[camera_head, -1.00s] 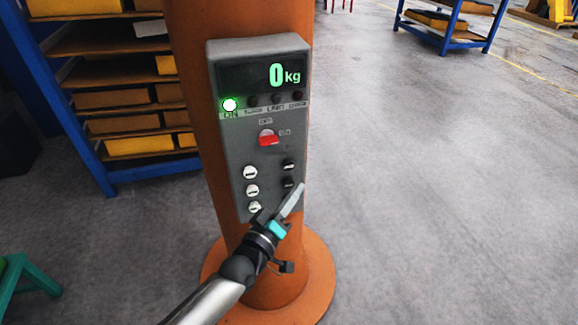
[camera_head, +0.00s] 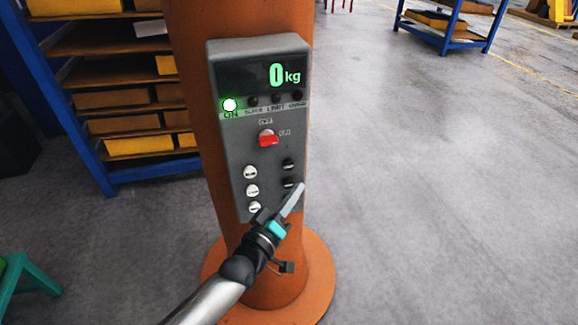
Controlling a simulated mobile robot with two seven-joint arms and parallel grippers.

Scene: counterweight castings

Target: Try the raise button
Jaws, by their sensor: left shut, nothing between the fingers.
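A grey control panel (camera_head: 228,150) is fixed on an orange column (camera_head: 194,100). Its display (camera_head: 262,76) reads 0 kg in green, and a green lamp (camera_head: 230,105) marked ON is lit beside several dark lamps. A red switch (camera_head: 268,138) sits mid-panel. White buttons (camera_head: 251,190) run down the lower left. Two black buttons, an upper one (camera_head: 289,164) and a lower one (camera_head: 288,182), are at the lower right; I cannot read which one raises. My left gripper (camera_head: 299,187) is shut and empty, its tip just below and right of the lower black button. Contact cannot be told. My right gripper is not in view.
A blue rack (camera_head: 62,125) with yellow and brown boxes stands behind the column at left. A green stool (camera_head: 22,268) is at lower left. Another blue rack (camera_head: 446,36) stands far right. The grey floor (camera_head: 440,190) at right is clear.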

